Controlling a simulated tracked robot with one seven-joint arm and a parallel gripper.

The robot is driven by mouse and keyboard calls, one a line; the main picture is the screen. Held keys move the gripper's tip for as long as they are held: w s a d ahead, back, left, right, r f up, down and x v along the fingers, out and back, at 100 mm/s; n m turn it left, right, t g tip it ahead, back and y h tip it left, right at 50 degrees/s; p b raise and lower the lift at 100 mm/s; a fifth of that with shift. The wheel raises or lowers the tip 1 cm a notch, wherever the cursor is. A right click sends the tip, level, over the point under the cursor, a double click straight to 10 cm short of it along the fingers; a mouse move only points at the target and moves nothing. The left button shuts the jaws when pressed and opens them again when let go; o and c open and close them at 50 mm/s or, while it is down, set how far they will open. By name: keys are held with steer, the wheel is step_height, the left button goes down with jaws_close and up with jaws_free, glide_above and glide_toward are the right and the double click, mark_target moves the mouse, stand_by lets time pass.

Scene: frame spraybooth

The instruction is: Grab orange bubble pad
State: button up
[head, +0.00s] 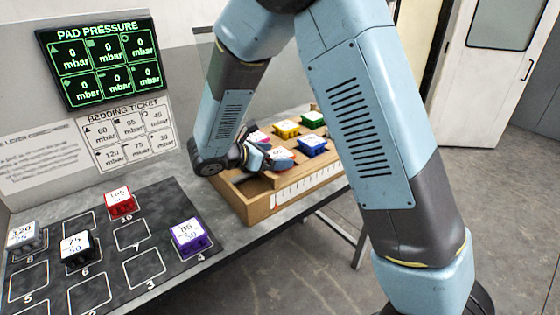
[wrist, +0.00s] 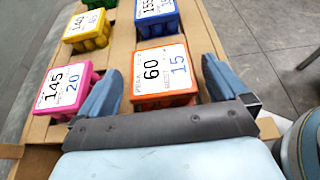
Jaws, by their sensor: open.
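In the head view my gripper (head: 268,157) is down at the tray's near left part and partly hides the pad (head: 279,153).
Pink (wrist: 63,90), yellow (wrist: 88,30), blue (wrist: 157,15) and green (head: 312,118) pads sit close by in the tray. A dark numbered board (head: 110,245) holds grey (head: 22,236), black (head: 77,247), red (head: 120,200) and purple (head: 188,237) pads. A wall display (head: 104,62) reads zeros.

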steer(key=shift+x, duration=0.95)
steer(key=shift+a, duration=0.1)
steer(key=shift+c, duration=0.5)
steer(key=c, duration=0.9)
